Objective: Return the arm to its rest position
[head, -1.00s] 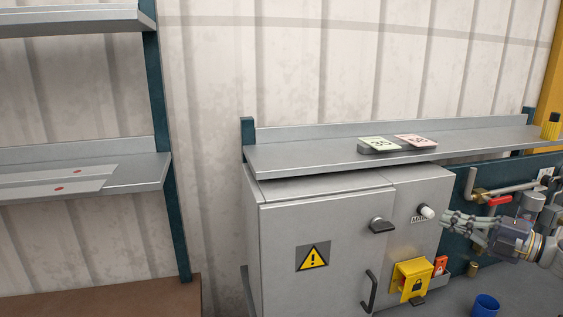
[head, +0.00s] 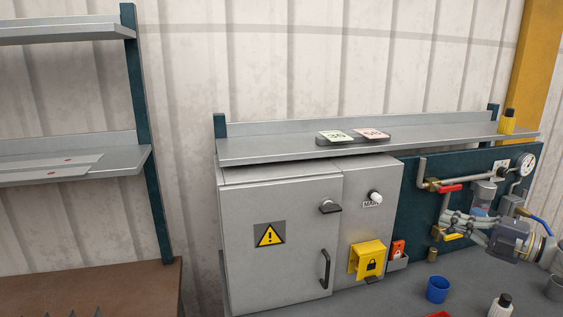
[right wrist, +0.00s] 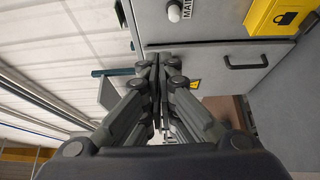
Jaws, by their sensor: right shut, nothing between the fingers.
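My right gripper (head: 447,222) is at the right of the head view, in front of the teal panel with pipes and valves. Its fingers point left, toward the grey cabinet, and touch nothing that I can see. In the right wrist view the fingers (right wrist: 158,65) are together with nothing between them. The grey cabinet (head: 285,215) stands left of the gripper, with a white knob (head: 376,197) marked MAIN and a yellow lock box (head: 367,260). My left gripper is out of view.
The teal panel (head: 415,200) carries a red-handled valve (head: 449,188) and a gauge (head: 525,163) close to my right gripper. A blue cup (head: 437,289) and a white bottle (head: 501,307) stand on the bench below. A shelf (head: 270,154) runs above the cabinet.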

